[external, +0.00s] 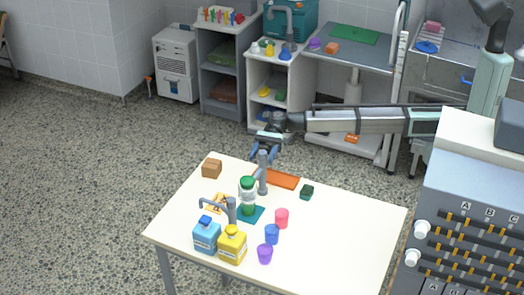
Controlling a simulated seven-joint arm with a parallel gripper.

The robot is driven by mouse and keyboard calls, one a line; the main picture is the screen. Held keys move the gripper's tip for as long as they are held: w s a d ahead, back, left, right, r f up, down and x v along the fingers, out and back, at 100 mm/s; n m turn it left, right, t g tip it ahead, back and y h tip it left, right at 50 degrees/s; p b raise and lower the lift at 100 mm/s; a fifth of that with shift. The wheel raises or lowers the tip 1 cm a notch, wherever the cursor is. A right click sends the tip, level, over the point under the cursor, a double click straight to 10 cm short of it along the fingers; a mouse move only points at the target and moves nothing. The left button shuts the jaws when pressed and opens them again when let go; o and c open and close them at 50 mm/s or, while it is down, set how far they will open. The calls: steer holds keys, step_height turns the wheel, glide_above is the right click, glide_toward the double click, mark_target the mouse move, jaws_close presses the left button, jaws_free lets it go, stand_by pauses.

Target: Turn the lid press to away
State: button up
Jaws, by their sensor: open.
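A grey upright post (263,175) stands near the back edge of the white table, close behind a white jar with a green lid (248,196). A second grey post with a bent side arm (231,210) stands in front of it, its arm reaching left. I cannot tell for sure which of the two is the lid press, nor its exact turn. The jar stands upright on a teal mat (256,214). My gripper (262,157) is open, with blue fingers pointing down around or beside the top of the rear post; contact cannot be told.
A blue bottle (207,236) and a yellow bottle (232,245) stand at the front. Red (282,218), blue (272,235) and purple (265,254) cups stand right of them. A brown box (212,168), orange tray (282,180) and dark green block (307,192) lie farther back. The table's right side is clear.

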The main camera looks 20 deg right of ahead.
jaws_close()
stand_by(0.6)
